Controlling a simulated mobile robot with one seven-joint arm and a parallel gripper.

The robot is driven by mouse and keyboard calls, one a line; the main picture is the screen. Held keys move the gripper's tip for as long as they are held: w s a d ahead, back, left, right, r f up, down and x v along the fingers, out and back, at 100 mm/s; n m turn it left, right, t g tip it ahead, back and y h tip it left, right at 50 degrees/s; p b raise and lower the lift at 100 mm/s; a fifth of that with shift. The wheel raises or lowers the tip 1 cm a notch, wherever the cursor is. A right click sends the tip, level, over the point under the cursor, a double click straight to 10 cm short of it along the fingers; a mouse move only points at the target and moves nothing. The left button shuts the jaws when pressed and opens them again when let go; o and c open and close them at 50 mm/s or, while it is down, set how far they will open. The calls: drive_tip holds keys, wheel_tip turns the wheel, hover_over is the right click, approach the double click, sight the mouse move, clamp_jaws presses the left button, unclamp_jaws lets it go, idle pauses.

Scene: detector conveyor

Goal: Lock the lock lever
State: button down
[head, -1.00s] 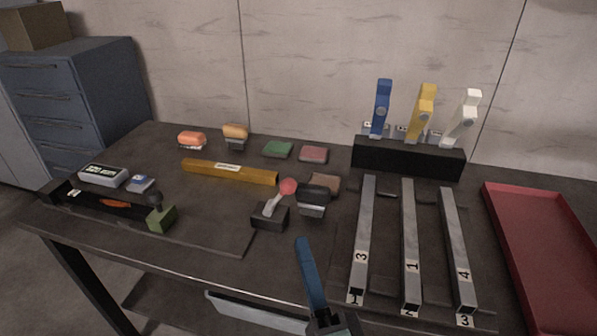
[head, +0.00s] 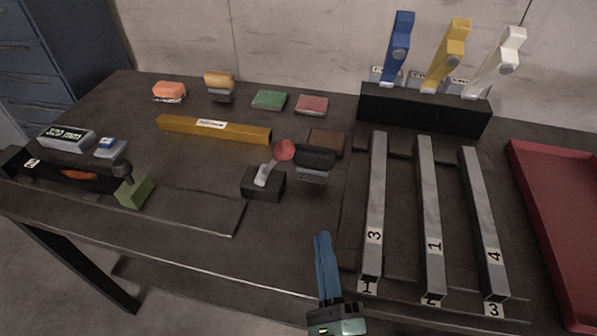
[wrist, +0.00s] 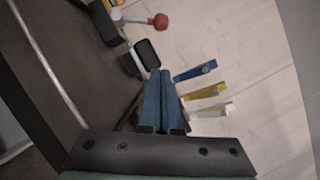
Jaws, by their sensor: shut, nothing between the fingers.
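A lever with a red ball knob (head: 284,150) rises from a small black box (head: 263,184) near the middle of the table and leans right. Its red knob shows at the top of the wrist view (wrist: 160,21). My gripper (head: 323,236) has blue fingers that are shut and empty. It is at the table's front edge, below and right of the red-knobbed lever, apart from it.
A black-topped block (head: 314,160) stands just right of the red knob. Numbered grey bars (head: 430,220) lie to the right, before a black stand (head: 424,108) with blue, yellow and white levers. A red tray (head: 565,220) is far right. A yellow bar (head: 215,130) lies behind.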

drive_tip(key=p, duration=0.2)
approach(277, 161)
drive_tip(key=w+d, duration=0.1)
drive_tip(key=d, duration=0.1)
drive_tip(key=w+d, duration=0.1)
drive_tip(key=w+d+r, duration=0.1)
drive_tip(key=d, duration=0.1)
drive_tip(key=shift+w+d, duration=0.2)
drive_tip(key=shift+d, duration=0.1)
drive_tip(key=shift+w+a+r+p, duration=0.5)
drive_tip(key=shift+w+a+r, duration=0.05)
drive_tip(key=shift+w+a, duration=0.25)
drive_tip(key=shift+w+a+r, duration=0.3)
drive_tip(key=shift+w+a, duration=0.15)
drive_tip(key=shift+a, duration=0.05)
drive_tip(key=shift+d+r+p, duration=0.1)
drive_tip(key=shift+r+p, duration=0.05)
drive_tip(key=shift+p, duration=0.2)
